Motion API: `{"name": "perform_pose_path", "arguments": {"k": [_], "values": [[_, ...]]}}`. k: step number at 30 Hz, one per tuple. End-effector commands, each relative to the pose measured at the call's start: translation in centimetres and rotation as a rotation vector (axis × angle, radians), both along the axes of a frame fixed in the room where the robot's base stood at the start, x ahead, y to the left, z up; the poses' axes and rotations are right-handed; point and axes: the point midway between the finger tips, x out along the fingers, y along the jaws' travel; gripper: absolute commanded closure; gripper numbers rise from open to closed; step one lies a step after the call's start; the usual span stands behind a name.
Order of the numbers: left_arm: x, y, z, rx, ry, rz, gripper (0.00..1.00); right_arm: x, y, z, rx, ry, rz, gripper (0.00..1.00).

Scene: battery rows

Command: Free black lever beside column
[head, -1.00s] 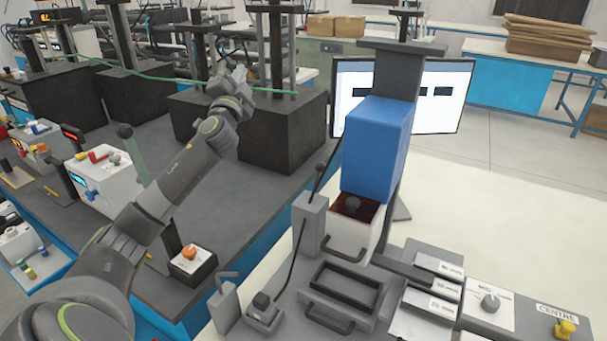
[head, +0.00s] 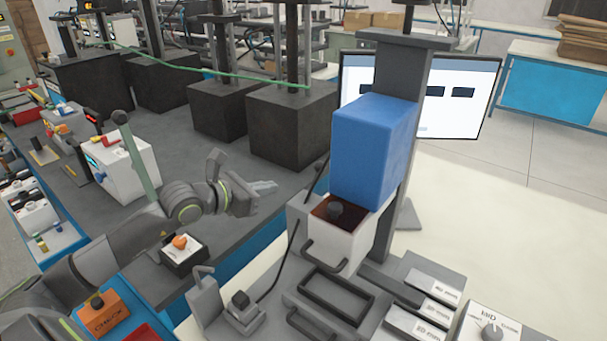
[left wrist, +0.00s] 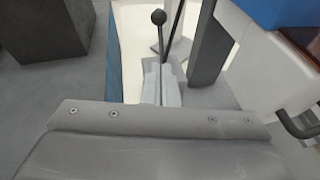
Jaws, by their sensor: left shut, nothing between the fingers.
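The black lever (left wrist: 158,18), a thin rod with a ball knob, stands just beyond my left fingertips in the left wrist view. A dark rod or cable runs close to its right. In the head view the lever is small and hard to make out by the left side of the blue-headed column (head: 372,150). My left gripper (head: 264,187) is shut and empty, left of the column and pointing toward it. In the left wrist view its closed fingers (left wrist: 161,84) overlap the lever's lower part. I cannot tell whether they touch. My right gripper is out of view.
A white drawer unit (head: 336,235) with a black handle sits under the blue block. A grey bracket with a hook (head: 203,297) and black-handled trays stand in front. Black blocks (head: 290,125) stand behind my left arm. An orange button box (head: 181,250) lies below it.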

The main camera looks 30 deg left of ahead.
Motion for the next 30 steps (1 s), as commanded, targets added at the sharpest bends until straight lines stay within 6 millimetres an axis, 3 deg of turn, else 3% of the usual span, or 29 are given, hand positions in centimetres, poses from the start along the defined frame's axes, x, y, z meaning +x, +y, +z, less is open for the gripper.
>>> {"name": "perform_pose_path", "arguments": {"k": [5,11,28,30], "values": [[-0.2,0.3,-0.9,0.057,0.017,0.011,1.00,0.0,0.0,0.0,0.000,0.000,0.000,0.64],[1.3,-0.1,-1.3,0.051,0.013,0.014,1.00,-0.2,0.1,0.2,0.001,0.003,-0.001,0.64],[8.9,-2.7,-3.9,0.049,0.017,0.010,1.00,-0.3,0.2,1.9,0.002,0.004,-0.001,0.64],[9.9,-3.1,-2.9,0.051,0.014,0.009,1.00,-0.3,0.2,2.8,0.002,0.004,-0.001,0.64]]}}
